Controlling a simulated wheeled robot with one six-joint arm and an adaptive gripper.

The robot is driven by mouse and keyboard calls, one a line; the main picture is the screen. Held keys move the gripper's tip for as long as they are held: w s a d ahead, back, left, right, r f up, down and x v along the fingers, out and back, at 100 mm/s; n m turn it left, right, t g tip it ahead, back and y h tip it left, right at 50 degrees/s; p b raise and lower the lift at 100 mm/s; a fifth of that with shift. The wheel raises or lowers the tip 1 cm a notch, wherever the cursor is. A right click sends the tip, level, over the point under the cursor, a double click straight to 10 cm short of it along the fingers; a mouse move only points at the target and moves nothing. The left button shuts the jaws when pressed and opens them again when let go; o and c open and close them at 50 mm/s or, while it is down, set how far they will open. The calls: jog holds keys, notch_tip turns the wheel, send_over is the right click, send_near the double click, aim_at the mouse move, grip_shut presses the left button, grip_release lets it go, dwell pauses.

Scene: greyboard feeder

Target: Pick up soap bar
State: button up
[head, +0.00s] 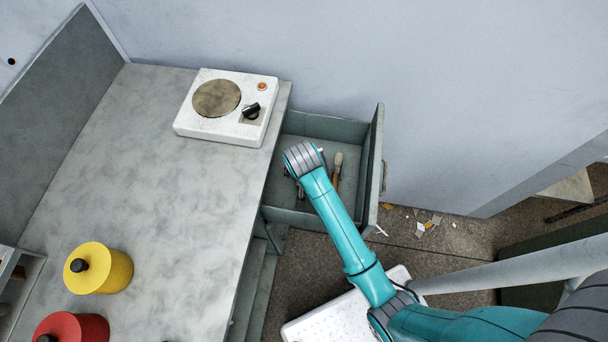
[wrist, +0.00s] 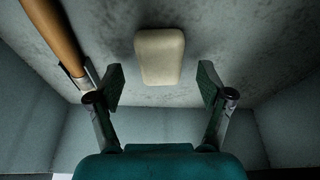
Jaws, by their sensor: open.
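The soap bar (wrist: 160,57) is a cream, rounded block lying on the drawer floor in the wrist view. My gripper (wrist: 160,86) is open and empty, with one fingertip to each side of the bar's near end. The fingertips do not touch the bar, and most of it lies beyond them.
Drawer walls stand close around. A hotplate (head: 185,120) and yellow canister (head: 112,272) stand on the counter (head: 165,200). Debris (head: 420,226) lies on the floor.

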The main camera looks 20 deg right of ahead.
jog(key=shift+w+d+f, duration=0.1)
jog(key=shift+w+f, duration=0.05)
jog(key=shift+f, duration=0.5)
jog(key=c, duration=1.3)
jog(key=shift+r, duration=0.1)
